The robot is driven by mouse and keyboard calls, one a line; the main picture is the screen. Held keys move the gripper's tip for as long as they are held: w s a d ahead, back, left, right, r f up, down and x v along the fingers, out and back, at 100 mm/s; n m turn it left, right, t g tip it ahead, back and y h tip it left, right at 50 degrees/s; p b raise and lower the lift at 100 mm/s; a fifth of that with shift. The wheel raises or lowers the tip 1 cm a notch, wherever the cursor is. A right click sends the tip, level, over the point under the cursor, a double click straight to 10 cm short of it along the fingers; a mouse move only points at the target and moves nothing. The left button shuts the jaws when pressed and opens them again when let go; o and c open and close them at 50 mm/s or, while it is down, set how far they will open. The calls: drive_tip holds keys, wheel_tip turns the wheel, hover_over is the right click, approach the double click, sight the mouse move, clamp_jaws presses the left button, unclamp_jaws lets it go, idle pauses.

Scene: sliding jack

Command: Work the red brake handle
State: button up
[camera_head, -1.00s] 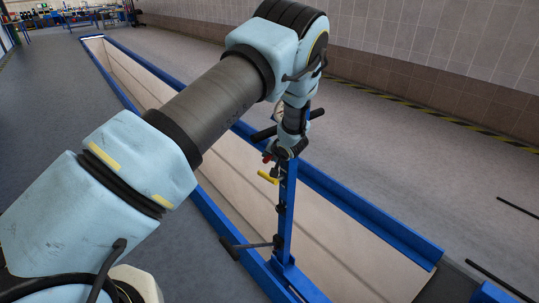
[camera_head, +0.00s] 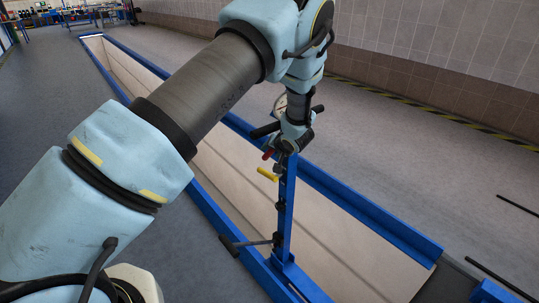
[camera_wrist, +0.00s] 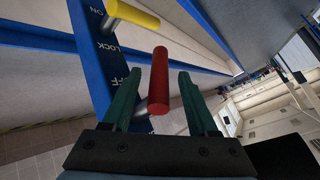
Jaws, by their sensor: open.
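The red brake handle (camera_wrist: 159,82) is a short red cylinder on a metal stem at the blue post (camera_wrist: 88,30). In the wrist view it lies between the two green fingers of my gripper (camera_wrist: 157,74), with visible gaps on both sides. The fingers are open and grip nothing. In the head view the red handle (camera_head: 267,154) shows as a small red tip beside the top of the post (camera_head: 288,200), and my wrist hides the area around it. Whether a finger touches the handle cannot be told.
A yellow handle (camera_wrist: 133,13) sits on the same post, close beyond the red one; white lettering marks the post. A black-tipped lever (camera_head: 250,243) sticks out lower down. The post stands over a blue-edged pit (camera_head: 350,203). Grey floor surrounds it.

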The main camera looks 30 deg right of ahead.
drive_tip(key=v, duration=0.7)
drive_tip(key=shift+b, duration=0.3)
